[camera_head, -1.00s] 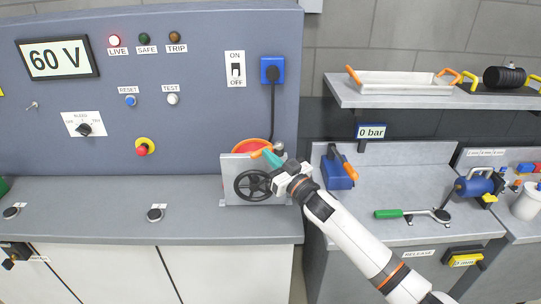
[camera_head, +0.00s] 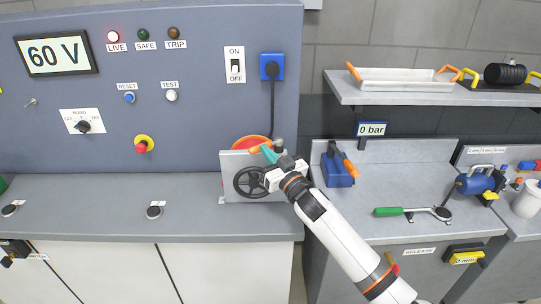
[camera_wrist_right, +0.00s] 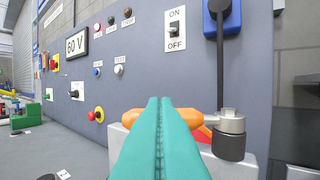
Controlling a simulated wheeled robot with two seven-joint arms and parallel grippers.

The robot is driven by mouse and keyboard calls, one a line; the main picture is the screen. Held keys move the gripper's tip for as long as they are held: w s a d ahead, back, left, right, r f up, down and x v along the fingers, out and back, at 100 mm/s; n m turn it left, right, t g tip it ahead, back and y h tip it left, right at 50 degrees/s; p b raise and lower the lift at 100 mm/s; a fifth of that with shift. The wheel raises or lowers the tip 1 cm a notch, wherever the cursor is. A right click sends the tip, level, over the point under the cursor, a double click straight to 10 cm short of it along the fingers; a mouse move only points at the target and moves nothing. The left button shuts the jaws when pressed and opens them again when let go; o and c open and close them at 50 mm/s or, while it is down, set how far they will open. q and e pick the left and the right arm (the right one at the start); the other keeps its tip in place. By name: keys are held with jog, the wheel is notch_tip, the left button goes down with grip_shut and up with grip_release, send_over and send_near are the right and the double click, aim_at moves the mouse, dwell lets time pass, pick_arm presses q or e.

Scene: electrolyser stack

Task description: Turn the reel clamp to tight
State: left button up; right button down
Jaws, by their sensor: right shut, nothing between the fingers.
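The reel clamp shows as an orange lever (camera_head: 256,150) with a grey metal pivot (camera_head: 277,145), at the top of a grey plate (camera_head: 232,163) that carries a black handwheel (camera_head: 250,182). An orange-red reel (camera_head: 246,141) shows partly behind the plate. My right gripper (camera_head: 267,150), with teal fingers, is shut and empty at the lever. In the right wrist view the closed fingers (camera_wrist_right: 160,112) stand in front of the orange lever (camera_wrist_right: 192,117) and hide its middle; the pivot (camera_wrist_right: 229,133) is right of them. I cannot tell whether they touch. My left gripper is out of view.
Behind is a blue-grey panel (camera_head: 205,120) with a 60 V display (camera_head: 57,56), switches and a red emergency button (camera_head: 142,148). A blue plug (camera_head: 272,67) with a hanging cable is above the reel. A blue block (camera_head: 337,171) stands just right. The left bench top (camera_head: 110,200) is mostly clear.

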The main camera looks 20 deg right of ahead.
aim_at(256, 150)
jog(key=shift+w+a+m+t+h+b, duration=0.15)
jog(key=shift+w+a+m+h+b, duration=0.45)
jog(key=shift+w+h+b, duration=0.3)
jog(key=shift+w+a+m+t+h+b, duration=0.15)
jog(key=shift+w+a+m+h+b, duration=0.25)
jog(key=shift+w+a+h+b, duration=0.4)
jog(key=shift+w+d, duration=0.15)
jog(key=shift+w, duration=0.1)
